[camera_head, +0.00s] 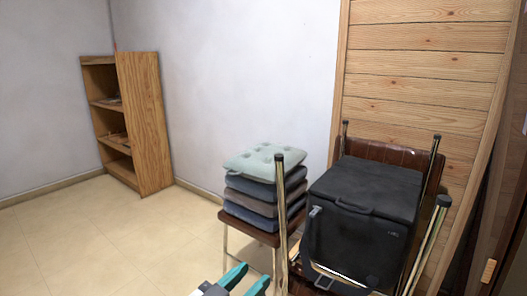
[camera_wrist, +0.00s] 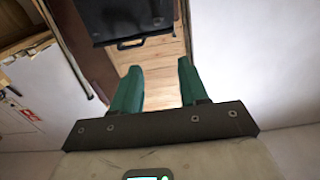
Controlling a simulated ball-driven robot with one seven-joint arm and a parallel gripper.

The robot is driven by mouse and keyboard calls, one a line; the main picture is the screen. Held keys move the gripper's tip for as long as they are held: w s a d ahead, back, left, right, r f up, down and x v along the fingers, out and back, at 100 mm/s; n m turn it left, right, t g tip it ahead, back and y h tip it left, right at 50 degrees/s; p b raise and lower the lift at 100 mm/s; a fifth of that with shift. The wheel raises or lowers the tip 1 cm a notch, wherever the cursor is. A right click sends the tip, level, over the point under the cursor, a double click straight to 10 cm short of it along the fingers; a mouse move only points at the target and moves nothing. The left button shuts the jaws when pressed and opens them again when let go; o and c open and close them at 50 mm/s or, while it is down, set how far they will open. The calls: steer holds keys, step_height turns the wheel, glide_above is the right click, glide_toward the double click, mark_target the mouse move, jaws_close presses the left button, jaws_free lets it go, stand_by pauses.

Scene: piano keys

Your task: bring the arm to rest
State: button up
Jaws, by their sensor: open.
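My gripper (camera_head: 246,279) shows at the bottom edge of the head view, with two teal fingers spread apart. In the wrist view my gripper (camera_wrist: 160,82) has its two green fingers apart, with nothing between them but the background. The rest of my arm is mostly out of the head view. No piano keys show in either view.
A black box (camera_head: 360,215) sits among metal-legged furniture at right. A stool with stacked cushions (camera_head: 264,185) stands left of it, close beyond my gripper. A wooden shelf (camera_head: 145,125) stands against the back wall. The tiled floor (camera_head: 90,240) at left is clear.

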steer(key=s+d+f+n+g+y, duration=0.15)
steer(key=s+d+f+g, duration=0.35)
steer(key=d+f, duration=0.55)
steer(key=s+d+f+n+g+y, duration=0.15)
steer(key=s+d+f+g, duration=0.3)
steer(key=d+f, duration=0.6)
steer(key=s+d+f+n+g+y, duration=0.1)
steer(key=s+d+f+y, duration=0.15)
steer(key=s, duration=0.55)
steer(key=s+d+f+n+g+y, duration=0.1)
steer(key=s+d+f+g+y, duration=0.1)
steer(key=s+d, duration=0.35)
steer(key=s+d+f+n+g+y, duration=0.1)
steer(key=s+f+y, duration=0.15)
steer(key=s, duration=0.65)
step_height(320, 180, up, 26)
steer(key=p, duration=2.5)
steer(key=shift+s+n, duration=0.4)
steer(key=shift+s, duration=0.05)
steer(key=shift+a, duration=0.1)
